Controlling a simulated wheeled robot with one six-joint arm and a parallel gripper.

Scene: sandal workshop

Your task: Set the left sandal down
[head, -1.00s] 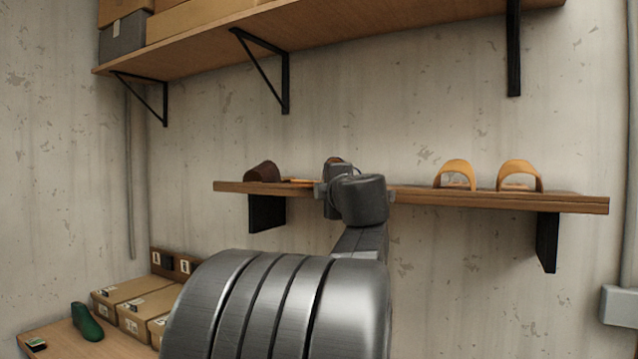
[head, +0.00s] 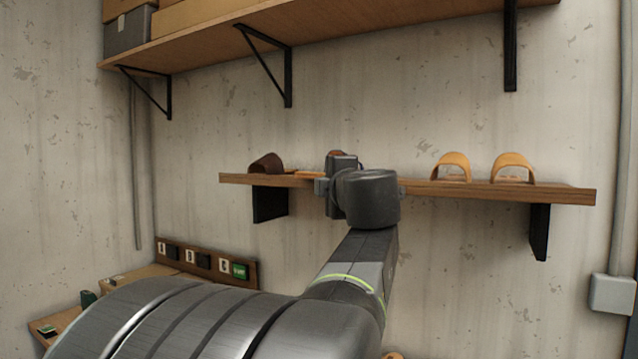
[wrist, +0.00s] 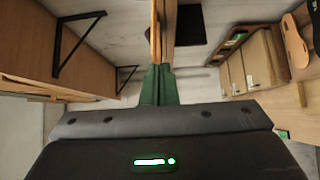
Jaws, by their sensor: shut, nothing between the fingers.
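My gripper (wrist: 160,72) has green fingers that are shut and empty in the wrist view. They point at the edge of the wall shelf, which runs upright in that sideways picture. In the head view my wrist hides the fingers in front of the shelf (head: 425,188). A dark brown sandal (head: 266,164) sits at the shelf's left end. A tan flat piece (head: 308,173) and the brown top of another item (head: 338,153) show beside and behind my wrist, partly hidden. Two tan sandals (head: 452,166) (head: 513,167) stand farther right. I cannot tell which is the left sandal.
An upper shelf (head: 200,52) on black brackets overhangs, carrying boxes. Below left is a bench (head: 40,325) with a labelled rack (head: 205,262), partly behind my arm. The wrist view shows cartons (wrist: 258,62) and a tan sole (wrist: 295,42) at right.

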